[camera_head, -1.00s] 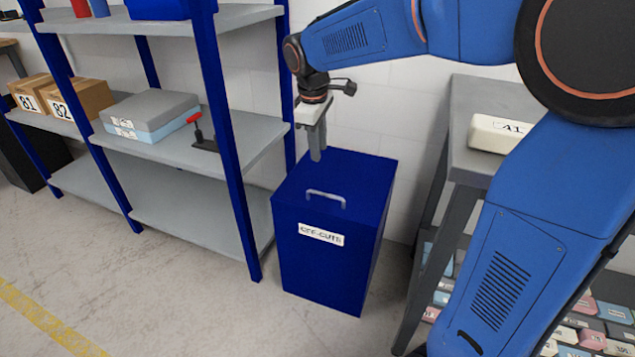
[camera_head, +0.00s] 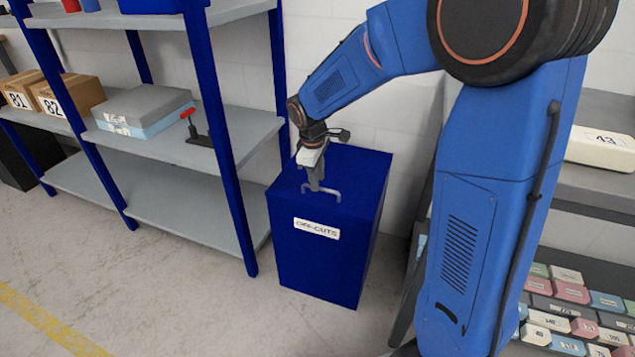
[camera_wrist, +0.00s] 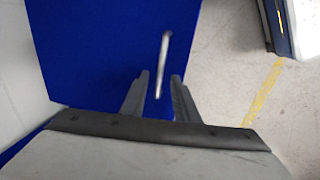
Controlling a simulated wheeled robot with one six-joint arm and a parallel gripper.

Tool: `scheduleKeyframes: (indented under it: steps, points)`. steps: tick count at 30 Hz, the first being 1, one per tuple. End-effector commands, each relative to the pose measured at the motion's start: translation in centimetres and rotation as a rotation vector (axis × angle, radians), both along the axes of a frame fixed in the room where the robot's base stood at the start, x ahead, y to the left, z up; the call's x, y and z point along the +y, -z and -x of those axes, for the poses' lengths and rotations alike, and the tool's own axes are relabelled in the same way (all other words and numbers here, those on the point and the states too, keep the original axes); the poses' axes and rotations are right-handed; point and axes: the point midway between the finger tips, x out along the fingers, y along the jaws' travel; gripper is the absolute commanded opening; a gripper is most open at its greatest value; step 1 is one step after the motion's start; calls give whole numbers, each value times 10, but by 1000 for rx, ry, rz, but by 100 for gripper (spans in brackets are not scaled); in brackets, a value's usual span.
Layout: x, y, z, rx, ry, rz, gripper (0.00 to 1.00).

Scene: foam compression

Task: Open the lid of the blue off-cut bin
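The blue off-cut bin (camera_head: 325,245) stands on the floor with its lid (camera_head: 360,172) shut. A grey bar handle (camera_head: 325,193) sits on the lid near its front edge, above the OFF-CUTS label (camera_head: 317,229). My gripper (camera_head: 313,186) points down over the lid, close to the handle's left end. In the wrist view the fingers (camera_wrist: 157,88) are open. The handle (camera_wrist: 162,62) runs lengthwise from between the fingertips outward beyond them. I cannot tell whether the fingers touch it.
A blue-framed shelf unit (camera_head: 172,194) stands close on the left, holding foam blocks (camera_head: 140,110) and a red-handled tool (camera_head: 196,129). On the right a rack holds a white block 43 (camera_head: 600,148) and several coloured blocks (camera_head: 575,318). The floor (camera_head: 190,300) in front is clear.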

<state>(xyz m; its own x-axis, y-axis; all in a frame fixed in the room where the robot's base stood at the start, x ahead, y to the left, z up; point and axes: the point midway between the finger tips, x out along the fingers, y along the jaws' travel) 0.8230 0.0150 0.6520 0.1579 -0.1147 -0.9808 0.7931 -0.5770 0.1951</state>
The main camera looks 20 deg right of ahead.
Motion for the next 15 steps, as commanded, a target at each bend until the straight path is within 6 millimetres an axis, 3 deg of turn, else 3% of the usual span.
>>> scheduleKeyframes:
  steps: [6,15]
  points:
    - [-2,17,-2,1,-1,1,28]
    - [-2,19,-3,0,-1,0,28]
